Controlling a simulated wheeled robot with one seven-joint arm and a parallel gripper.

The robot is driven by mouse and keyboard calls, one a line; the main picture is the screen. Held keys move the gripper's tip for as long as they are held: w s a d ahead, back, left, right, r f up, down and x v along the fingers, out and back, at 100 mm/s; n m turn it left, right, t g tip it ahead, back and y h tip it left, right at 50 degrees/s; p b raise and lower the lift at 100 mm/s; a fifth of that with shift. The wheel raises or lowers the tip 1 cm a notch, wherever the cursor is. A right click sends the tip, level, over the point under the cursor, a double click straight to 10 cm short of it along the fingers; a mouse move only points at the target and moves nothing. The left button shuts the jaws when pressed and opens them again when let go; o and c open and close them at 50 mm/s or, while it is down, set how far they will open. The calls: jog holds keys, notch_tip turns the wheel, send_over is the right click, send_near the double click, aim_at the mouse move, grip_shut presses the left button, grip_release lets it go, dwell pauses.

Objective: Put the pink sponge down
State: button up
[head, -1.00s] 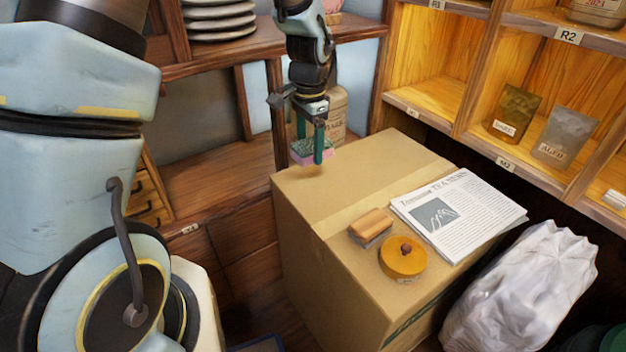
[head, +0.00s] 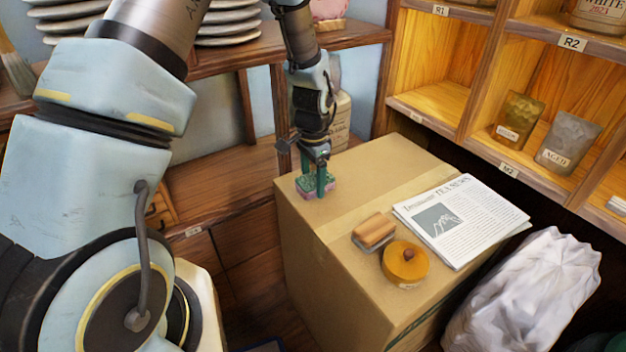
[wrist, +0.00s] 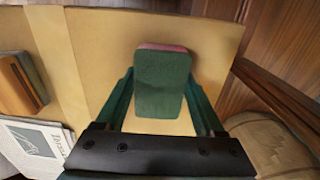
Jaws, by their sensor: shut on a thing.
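The pink sponge (head: 312,192) has a green top layer and a pink lower layer. My gripper (head: 318,180) is shut on it at the far left part of a large cardboard box (head: 290,232). The sponge is at the box top; whether its underside touches the cardboard I cannot tell. In the wrist view the sponge (wrist: 162,85) shows its green face between the two green fingers (wrist: 160,100), with a pink edge at the far end.
Shelves with pouches (head: 568,146) stand at right. A white plastic bag (head: 525,295) is beside the box. Clear cardboard surrounds the sponge.

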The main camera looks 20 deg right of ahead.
aim_at(313, 179)
jog(key=o, duration=1.2)
notch_tip(313, 179, up, 12)
jog(key=s+a+r+n, duration=0.1)
jog(key=a+n, duration=0.4)
jog(key=a, duration=0.5)
jog(key=s+a+r+n+t, duration=0.1)
jog(key=a+r+n, duration=0.1)
jog(key=a+n, duration=0.3)
jog(key=s+a+r+n, duration=0.1)
jog(key=a+n, duration=0.3)
jog(key=a, duration=1)
jog(key=shift+s+a+r+n+t, duration=0.25)
jog(key=shift+s+a+n+t, duration=0.1)
jog(key=shift+s+n, duration=0.1)
